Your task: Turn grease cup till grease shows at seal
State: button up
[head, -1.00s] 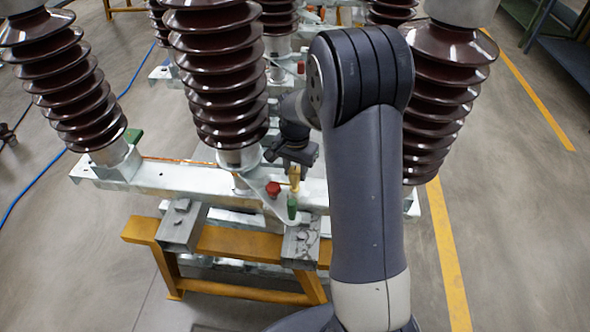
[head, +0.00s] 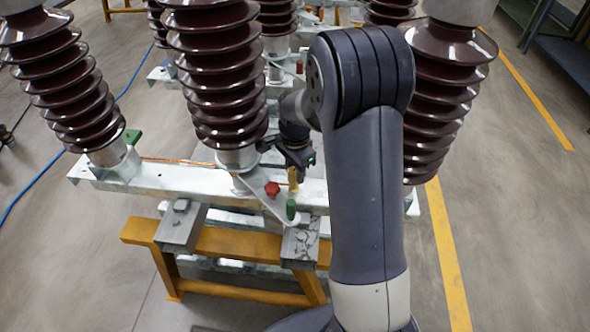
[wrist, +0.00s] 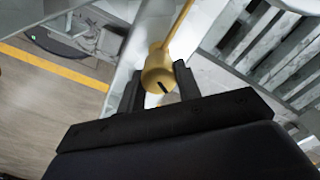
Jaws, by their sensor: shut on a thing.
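The brass-yellow grease cup (wrist: 157,66) sits between my gripper's fingers in the wrist view, with a dark slot on its near face and a thin yellow stem running up to the right. In the head view the cup (head: 293,178) shows as a small yellow piece above the pale steel beam. My gripper (wrist: 158,80) is shut on the cup, one dark finger on each side. In the head view my gripper (head: 298,163) is small and partly behind my arm. I cannot make out the seal or any grease.
A red knob (head: 272,188) and a green knob (head: 291,208) are close beside the cup. Tall brown ribbed insulators (head: 220,80) stand on the steel beam (head: 180,180), which rests on a yellow trestle (head: 225,240). Open floor (head: 70,250) lies to the left.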

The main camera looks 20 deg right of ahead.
jog(key=shift+r, duration=0.1)
jog(key=o, duration=1)
jog(key=shift+c, duration=0.2)
